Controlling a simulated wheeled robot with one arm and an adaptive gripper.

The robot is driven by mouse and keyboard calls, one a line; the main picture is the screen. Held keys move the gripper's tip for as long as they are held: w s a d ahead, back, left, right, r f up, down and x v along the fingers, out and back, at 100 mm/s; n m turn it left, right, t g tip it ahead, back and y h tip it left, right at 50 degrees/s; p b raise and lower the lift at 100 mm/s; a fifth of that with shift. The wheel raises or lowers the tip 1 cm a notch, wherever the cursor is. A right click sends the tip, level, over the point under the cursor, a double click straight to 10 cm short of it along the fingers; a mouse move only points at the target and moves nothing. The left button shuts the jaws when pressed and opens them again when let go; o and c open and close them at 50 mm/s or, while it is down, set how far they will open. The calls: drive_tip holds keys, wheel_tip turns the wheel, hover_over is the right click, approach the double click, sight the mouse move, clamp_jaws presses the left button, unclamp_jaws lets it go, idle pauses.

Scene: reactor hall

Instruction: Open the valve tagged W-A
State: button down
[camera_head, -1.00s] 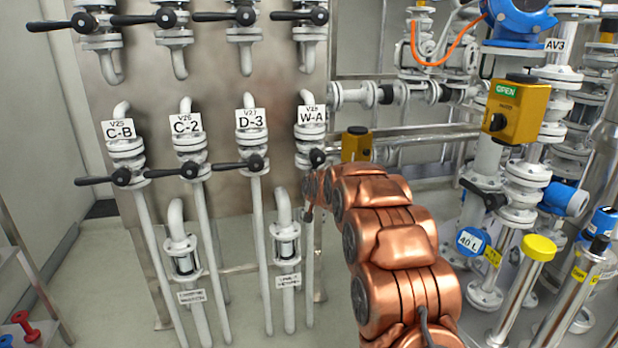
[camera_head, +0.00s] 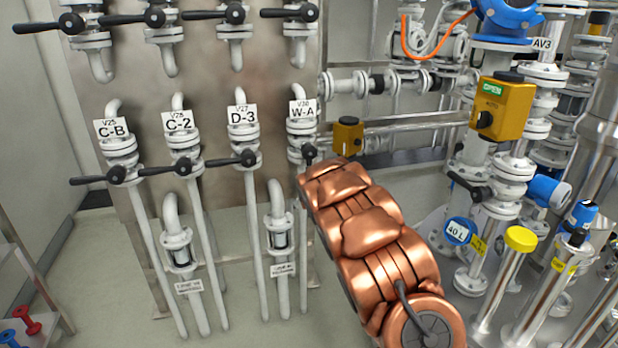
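The W-A tag (camera_head: 302,109) hangs on the rightmost pipe of the lower row of valves, at the picture's centre. Its valve body (camera_head: 301,132) is grey with a flange, and a black handle hub (camera_head: 309,151) shows just below it. No lever shows sticking out to the left of this hub, unlike on the neighbouring valves. Where the W-A lever points cannot be told. My copper-coloured arm reaches up from the lower right and ends just below the hub. My gripper is hidden behind the arm.
Valves C-B (camera_head: 113,128), C-2 (camera_head: 180,122) and D-3 (camera_head: 241,116) stand to the left, their black levers pointing left. Another valve row is above. A yellow actuator box (camera_head: 505,108) and dense pipework fill the right.

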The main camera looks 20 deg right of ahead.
drive_tip(key=shift+d+r, duration=0.1)
idle(0.3)
drive_tip(key=c, duration=1.2)
unclamp_jaws()
drive_tip(key=shift+w+d, duration=0.1)
drive_tip(key=shift+o, duration=1)
drive_tip(key=v, duration=1.2)
